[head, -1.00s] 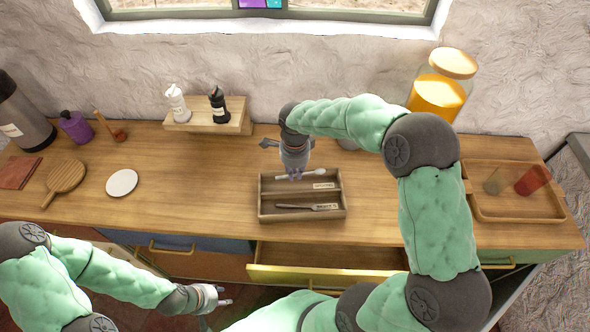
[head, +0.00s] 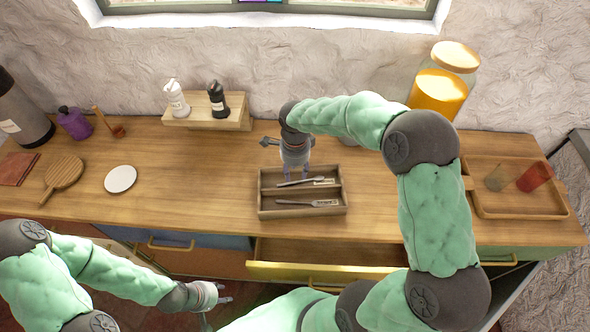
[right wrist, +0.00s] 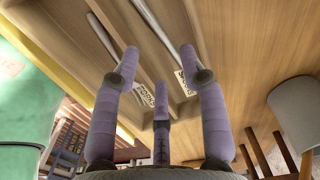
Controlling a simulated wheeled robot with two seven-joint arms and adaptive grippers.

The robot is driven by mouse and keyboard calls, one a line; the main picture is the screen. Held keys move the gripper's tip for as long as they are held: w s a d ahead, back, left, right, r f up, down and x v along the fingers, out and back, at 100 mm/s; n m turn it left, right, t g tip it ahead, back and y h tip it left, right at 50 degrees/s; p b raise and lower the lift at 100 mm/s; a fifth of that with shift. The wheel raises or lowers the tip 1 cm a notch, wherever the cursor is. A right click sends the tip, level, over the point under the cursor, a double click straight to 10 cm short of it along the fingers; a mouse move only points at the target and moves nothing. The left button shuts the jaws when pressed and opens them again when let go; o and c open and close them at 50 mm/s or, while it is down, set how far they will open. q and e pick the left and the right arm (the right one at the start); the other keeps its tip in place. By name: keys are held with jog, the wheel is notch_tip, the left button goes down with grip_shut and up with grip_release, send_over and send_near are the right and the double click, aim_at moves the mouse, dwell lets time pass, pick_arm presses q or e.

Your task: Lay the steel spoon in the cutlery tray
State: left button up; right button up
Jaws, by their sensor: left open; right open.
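The wooden cutlery tray (head: 262,205) stands on the counter with a rear and a front compartment. The steel spoon (head: 292,184) lies in the rear compartment, by a small label; in the right wrist view a length of it (right wrist: 179,22) shows between the fingers. Another steel piece (head: 308,203) lies in the front compartment; its kind is unclear. My right gripper (head: 297,176) is open just above the rear compartment, over the spoon, and its fingers (right wrist: 160,62) show spread and empty. My left gripper (head: 219,293) is open and empty in front of the counter.
An open drawer (head: 330,272) juts out below the tray. A wooden tray (head: 518,214) with two tumblers stands at the right. A white disc (head: 121,179) and a round paddle board (head: 64,175) lie at the left. The counter between disc and cutlery tray is clear.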

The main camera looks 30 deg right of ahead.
notch_tip(320, 180, up, 12)
dwell(0.5)
jog(key=shift+s, duration=0.1)
dwell(0.5)
